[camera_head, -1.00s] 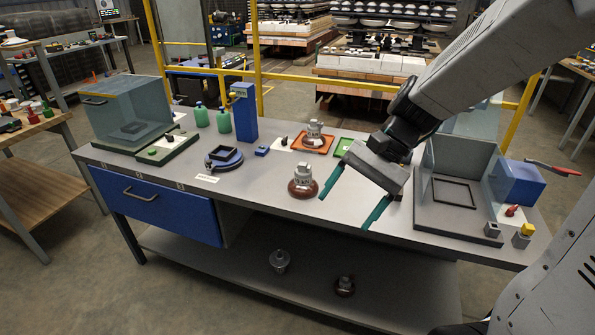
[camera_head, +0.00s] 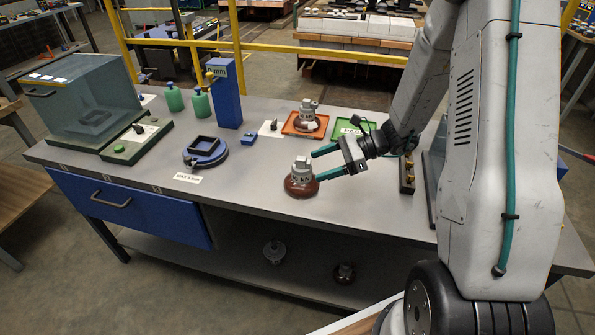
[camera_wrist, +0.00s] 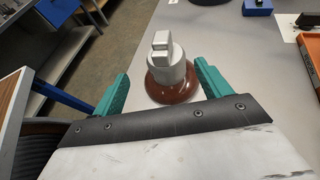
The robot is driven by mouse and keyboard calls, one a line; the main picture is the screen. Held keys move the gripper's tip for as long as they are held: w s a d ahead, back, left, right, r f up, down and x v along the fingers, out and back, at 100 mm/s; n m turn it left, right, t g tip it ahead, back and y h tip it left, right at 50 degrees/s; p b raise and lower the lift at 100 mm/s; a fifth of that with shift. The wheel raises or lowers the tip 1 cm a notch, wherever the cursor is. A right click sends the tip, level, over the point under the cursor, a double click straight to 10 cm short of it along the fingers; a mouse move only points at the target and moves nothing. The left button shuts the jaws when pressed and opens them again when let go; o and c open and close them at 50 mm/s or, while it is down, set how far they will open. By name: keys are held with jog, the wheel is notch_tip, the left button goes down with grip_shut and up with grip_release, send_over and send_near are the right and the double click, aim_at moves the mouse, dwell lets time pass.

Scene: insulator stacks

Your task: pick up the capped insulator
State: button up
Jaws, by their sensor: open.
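A capped insulator (camera_head: 301,181) with a brown disc base and a grey metal cap stands upright near the front edge of the workbench. It also shows in the wrist view (camera_wrist: 172,82), ahead of and partly between the fingers. My gripper (camera_head: 322,162) is open, just right of the insulator, with its teal fingers pointing left toward it. In the wrist view my gripper (camera_wrist: 160,85) has one finger on each side, and nothing is held. A second similar insulator (camera_head: 308,117) stands in the orange tray (camera_head: 290,128) farther back.
A green tray (camera_head: 345,124) lies right of the orange one. A blue round fixture (camera_head: 206,153), blue post (camera_head: 227,95), green bottles (camera_head: 201,104) and glass-sided box (camera_head: 75,95) stand left. Two more insulators (camera_head: 274,251) (camera_head: 344,273) sit on the lower shelf.

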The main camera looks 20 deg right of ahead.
aim_at(296, 170)
jog(key=x, duration=0.8)
jog(key=shift+w+d, duration=0.15)
jog(key=shift+w, duration=0.25)
grip_shut()
jog(key=shift+r, duration=0.1)
notch_tip(296, 170, up, 10)
jog(key=shift+f, duration=0.1)
jog(key=w+d+m+t+h, duration=0.3)
jog(key=w+m+t+h, duration=0.5)
jog(key=w+m+t, duration=0.1)
jog(key=shift+w+d+r+m+h, duration=0.35)
jog(key=shift+w+m, duration=0.45)
jog(key=shift+m, duration=0.3)
